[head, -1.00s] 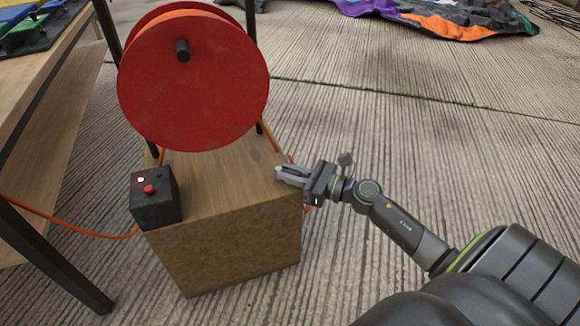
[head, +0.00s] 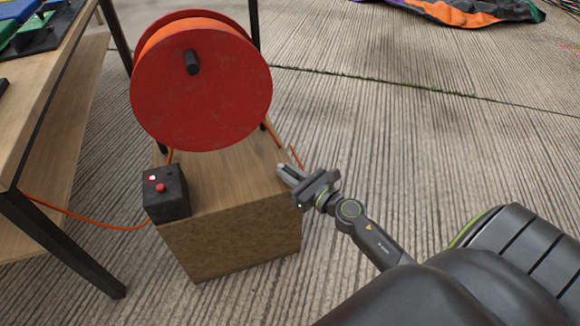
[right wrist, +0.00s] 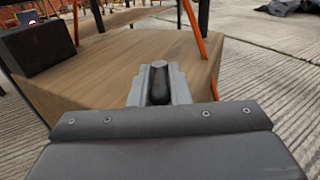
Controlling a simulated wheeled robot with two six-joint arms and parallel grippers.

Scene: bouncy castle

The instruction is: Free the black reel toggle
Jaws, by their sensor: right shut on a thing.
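My right gripper (head: 286,172) is at the right edge of the wooden box top, below and right of the red reel (head: 210,105). In the right wrist view its fingers (right wrist: 159,80) are closed around a small rounded black piece (right wrist: 159,92), which looks like the black reel toggle. The fingers hide most of this piece in the head view. A black peg-like handle (head: 192,62) sticks out of the reel's face, apart from the gripper. My left gripper is not in view.
The wooden box (head: 240,235) carries a black control box (head: 166,192) with a red button at its left. Orange cable (head: 90,218) runs left from there toward a wooden table (head: 60,130) with black legs. Ribbed concrete floor (head: 420,140) on the right is mostly clear.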

